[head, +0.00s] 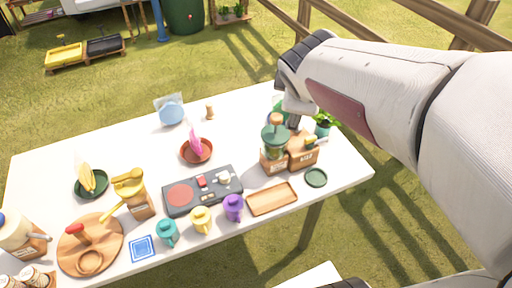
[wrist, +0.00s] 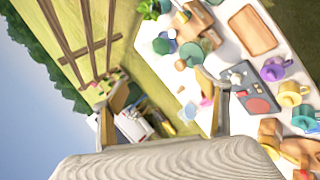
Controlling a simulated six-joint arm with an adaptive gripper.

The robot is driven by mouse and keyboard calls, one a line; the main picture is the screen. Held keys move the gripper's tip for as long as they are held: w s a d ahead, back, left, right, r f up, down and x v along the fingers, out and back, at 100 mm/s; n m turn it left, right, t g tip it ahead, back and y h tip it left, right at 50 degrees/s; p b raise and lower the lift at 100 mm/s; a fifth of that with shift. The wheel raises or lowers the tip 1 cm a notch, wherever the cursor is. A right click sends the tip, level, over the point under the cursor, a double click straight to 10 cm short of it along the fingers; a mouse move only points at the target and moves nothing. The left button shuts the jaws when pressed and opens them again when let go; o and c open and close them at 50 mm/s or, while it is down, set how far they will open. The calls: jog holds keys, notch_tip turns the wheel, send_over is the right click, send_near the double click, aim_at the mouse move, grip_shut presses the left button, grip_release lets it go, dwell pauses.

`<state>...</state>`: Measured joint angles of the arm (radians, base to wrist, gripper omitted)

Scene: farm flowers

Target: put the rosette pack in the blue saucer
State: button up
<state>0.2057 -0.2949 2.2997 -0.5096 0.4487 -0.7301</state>
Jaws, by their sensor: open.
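The blue saucer (head: 171,117) lies near the table's back edge, with a pale upright pack (head: 163,101) at it; the saucer also shows in the wrist view (wrist: 189,112). I cannot tell for sure which pack is the rosette one. A pink pack (head: 195,141) stands in a red-brown saucer (head: 199,155), and a yellow pack (head: 87,176) in a dark green saucer (head: 92,191). A green item (head: 279,106), partly hidden by my arm, also shows in the wrist view (wrist: 164,43). My gripper (head: 294,121) is open over the back right of the table, its fingers apart and empty in the wrist view.
A green-topped grinder (head: 274,140), wooden box (head: 302,152) and potted plant (head: 324,122) stand close to my gripper. A grey stove-like panel (head: 202,191), wooden tray (head: 272,199) and several mugs (head: 233,207) fill the front. The table's back middle is mostly clear, apart from a small wooden piece (head: 210,112).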

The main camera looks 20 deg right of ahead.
jog(key=s+a+f+m+g+y, duration=0.2)
jog(key=s+a+f+m+y, duration=0.1)
jog(key=s+a+m, duration=0.7)
jog(key=s+a+y, duration=0.1)
jog(key=s+a, duration=0.3)
jog(key=s, duration=0.3)
jog(key=shift+s, duration=0.25)
